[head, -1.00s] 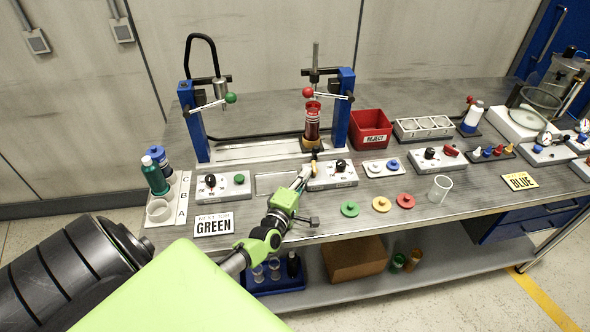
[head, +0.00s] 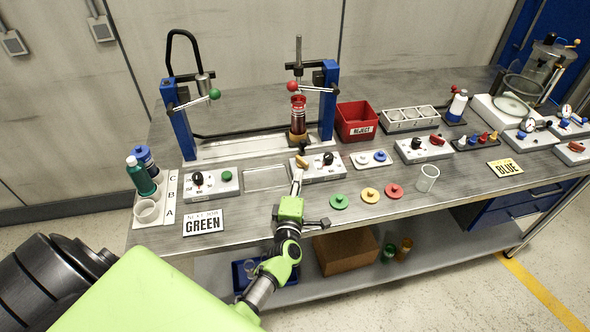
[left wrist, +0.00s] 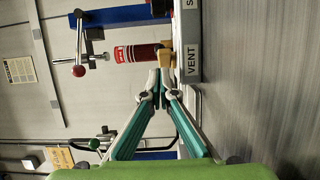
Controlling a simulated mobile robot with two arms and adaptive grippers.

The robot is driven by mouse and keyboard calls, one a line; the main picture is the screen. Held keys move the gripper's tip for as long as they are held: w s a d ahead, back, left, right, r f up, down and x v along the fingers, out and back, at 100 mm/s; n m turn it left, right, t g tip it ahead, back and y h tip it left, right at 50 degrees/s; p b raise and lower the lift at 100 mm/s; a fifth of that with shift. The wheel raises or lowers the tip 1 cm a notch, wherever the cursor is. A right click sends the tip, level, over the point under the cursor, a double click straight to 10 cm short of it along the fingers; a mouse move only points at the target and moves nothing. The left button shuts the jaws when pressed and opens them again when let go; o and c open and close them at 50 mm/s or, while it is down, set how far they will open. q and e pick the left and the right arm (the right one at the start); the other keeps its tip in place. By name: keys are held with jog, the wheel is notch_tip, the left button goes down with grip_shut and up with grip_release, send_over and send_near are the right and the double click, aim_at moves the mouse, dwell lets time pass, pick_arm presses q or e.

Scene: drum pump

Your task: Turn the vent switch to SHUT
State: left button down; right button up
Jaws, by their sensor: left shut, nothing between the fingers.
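The vent switch is a yellow knob (head: 302,161) on the left part of a white control box (head: 320,172). In the left wrist view, turned sideways, a VENT label (left wrist: 192,61) is on the box front, beside a yellow part (left wrist: 165,58). A second label there is cut off after "S". My left gripper (head: 299,174) is shut and empty, its tips just in front of the knob. In the left wrist view, the closed fingertips (left wrist: 159,91) are close to the yellow part; contact and the switch's setting cannot be told. My right gripper is not in view.
A red-banded cylinder (head: 298,116) stands behind the box under a press lever with a red ball (head: 292,86). A black knob (head: 328,158) sits right of the vent knob. Coloured discs (head: 370,195) lie right of my gripper. Another control box (head: 212,186) is at left.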

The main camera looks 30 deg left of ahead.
pick_arm(q)
jog(key=v, duration=0.9)
